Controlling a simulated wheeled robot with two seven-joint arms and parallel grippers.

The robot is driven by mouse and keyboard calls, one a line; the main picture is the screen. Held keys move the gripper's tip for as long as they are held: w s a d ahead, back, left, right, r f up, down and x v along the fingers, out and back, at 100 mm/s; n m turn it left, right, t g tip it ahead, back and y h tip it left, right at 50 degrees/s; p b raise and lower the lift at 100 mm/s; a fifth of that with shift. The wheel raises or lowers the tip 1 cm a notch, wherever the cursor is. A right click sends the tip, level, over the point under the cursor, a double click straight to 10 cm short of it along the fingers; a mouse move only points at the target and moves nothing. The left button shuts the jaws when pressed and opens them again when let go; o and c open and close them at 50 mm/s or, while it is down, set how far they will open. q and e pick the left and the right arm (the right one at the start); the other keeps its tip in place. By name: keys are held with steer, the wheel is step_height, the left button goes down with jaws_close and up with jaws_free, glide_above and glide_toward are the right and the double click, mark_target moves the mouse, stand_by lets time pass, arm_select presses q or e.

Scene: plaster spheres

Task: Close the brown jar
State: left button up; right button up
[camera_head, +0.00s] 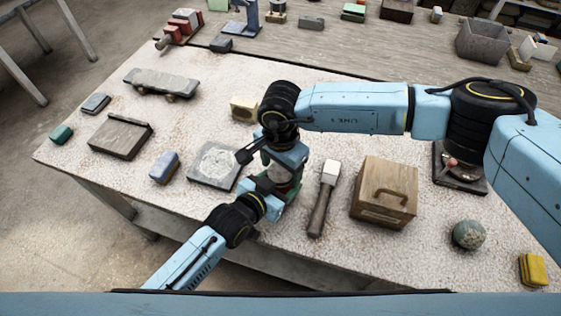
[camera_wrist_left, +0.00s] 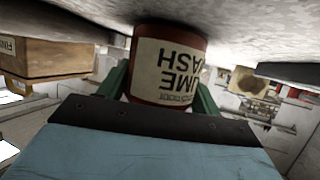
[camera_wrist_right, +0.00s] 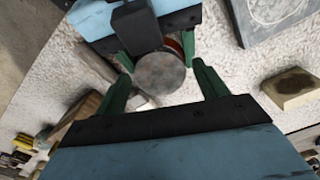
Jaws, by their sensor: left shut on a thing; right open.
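The brown jar (camera_wrist_left: 170,65) is a red-brown cylinder with a pale label reading "LIME WASH". It appears inverted in the left wrist view, where the table surface is at the top. My left gripper (camera_head: 278,188) is shut around its side, green fingers on both sides. In the right wrist view, a round grey disc (camera_wrist_right: 160,73) covers the jar's top; I cannot tell whether it is seated fully. My right gripper (camera_wrist_right: 160,85) is open above the jar, its fingers apart on either side of the disc. In the head view, both grippers mostly hide the jar.
A square slab (camera_head: 215,165) lies left, a yellowish block (camera_head: 243,108) behind. A green sphere (camera_head: 468,234) and yellow block (camera_head: 533,269) are farther right.

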steer(key=c, duration=1)
steer(key=m, duration=0.6)
steer(key=o, duration=1.1)
steer(key=shift+r, duration=2.25)
steer(key=shift+c, duration=0.5)
